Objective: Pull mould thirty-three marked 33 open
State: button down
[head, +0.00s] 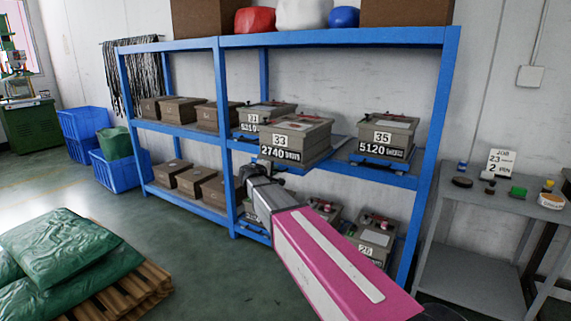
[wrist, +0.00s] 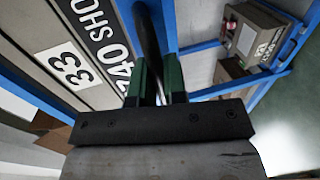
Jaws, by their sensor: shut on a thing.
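Mould 33 (head: 303,133) is a grey-brown box with a "33" plate and a "2740" label below it. In the head view it stands on the middle shelf and sticks out in front of moulds 31 and 35. In the wrist view its label side (wrist: 62,62) fills the left. My gripper (head: 247,172) is low at the front left of mould 33. In the wrist view the fingers (wrist: 156,82) are closed on a dark bar-like handle (wrist: 148,42) beside the label. My arm hides part of the lower shelf.
Mould 31 (head: 262,113) stands left of mould 33 and mould 35 (head: 388,133) right of it. The blue rack (head: 233,205) has an upright close to my gripper. A grey side table (head: 490,199) stands at the right. Green sacks (head: 60,245) lie on a pallet at the left.

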jog(key=f+v, duration=0.2)
jog(key=v, duration=0.7)
jog(key=f+v, duration=0.1)
jog(key=v, duration=0.8)
jog(key=shift+s+a+f, duration=0.3)
jog(key=shift+s+f, duration=0.05)
jog(key=shift+s, duration=0.05)
jog(key=c, duration=1.2)
grip_release()
jog(key=v, duration=1)
jog(key=shift+s+a, duration=0.2)
jog(key=shift+s, duration=0.1)
